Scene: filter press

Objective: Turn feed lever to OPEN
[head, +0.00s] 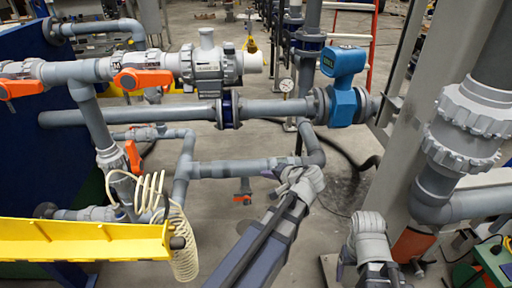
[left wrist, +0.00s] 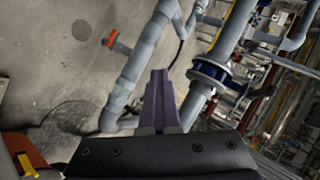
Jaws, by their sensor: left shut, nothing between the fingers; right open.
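Several orange valve levers are in view, and no label shows which is the feed lever. In the head view, one lever (head: 142,78) lies along the upper grey pipe, and another lever (head: 20,88) is at the far left. A third lever (head: 133,157) is on the left vertical pipe. A small orange handle (head: 243,198) is under the lower pipe and also shows in the left wrist view (left wrist: 110,38). My left gripper (head: 270,173) is shut and empty, apart from every lever; its purple fingers (left wrist: 160,95) are together. My right arm's wrist is at lower right; its fingers are hidden.
A yellow beam (head: 85,238) and a cream coiled hose (head: 183,245) stand at lower left. A thick grey pipe (head: 468,130) is on the right. Bare floor shows below the pipes.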

